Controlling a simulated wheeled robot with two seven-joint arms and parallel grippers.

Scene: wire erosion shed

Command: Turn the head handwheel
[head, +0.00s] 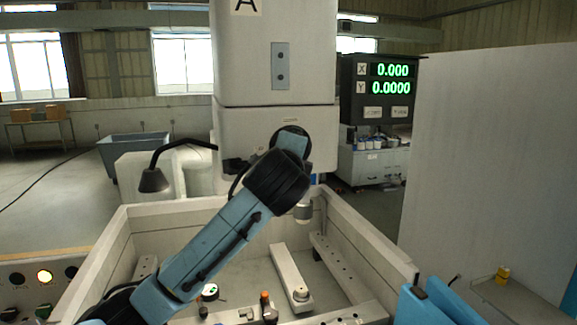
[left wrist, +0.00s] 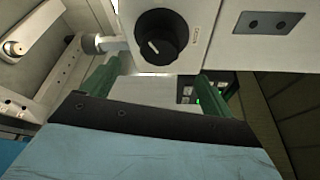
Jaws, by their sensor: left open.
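The head handwheel (left wrist: 160,38) is a black round knob with a white mark, on the pale face of the machine head (left wrist: 205,20). In the head view only the dark rim of the handwheel (head: 291,129) shows, because my left arm covers the rest. My left gripper (left wrist: 158,82) is open, its two green fingers spread apart. In the left wrist view the handwheel appears centred above the gap between the fingers, and I see no finger touching it. The fingers are hidden in the head view. My right gripper is not in view.
A pale-walled work tank (head: 345,240) lies below the head, with clamp bars inside. A bent black lamp (head: 154,180) stands to the left. A control panel (head: 45,290) is at lower left, a pale partition (head: 490,150) at right.

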